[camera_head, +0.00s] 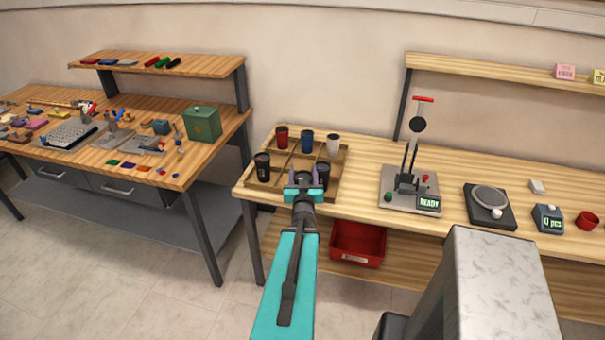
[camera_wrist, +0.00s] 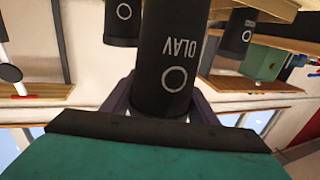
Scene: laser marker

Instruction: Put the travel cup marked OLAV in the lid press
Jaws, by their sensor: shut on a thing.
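The travel cup marked OLAV (camera_wrist: 172,68) is black with white letters and a ring mark. It fills the middle of the wrist view, upside down there, between the fingers of my gripper (camera_wrist: 165,105), which is shut on it. In the head view my gripper (camera_head: 303,190) is at the front of the wooden cup tray (camera_head: 334,190) and mostly hides the held cup. I cannot tell whether the cup's base still touches the tray. The lid press (camera_head: 409,190) stands to the right on the same bench, with a red-tipped lever and a READY display.
Black cups flank it at left (camera_head: 262,167) and right (camera_head: 322,174). Red (camera_head: 281,137), blue (camera_head: 307,141) and pale (camera_head: 333,145) cups stand behind. Right of the press are a round-plate device (camera_head: 489,200) and a counter (camera_head: 548,219). Bare bench lies between tray and press.

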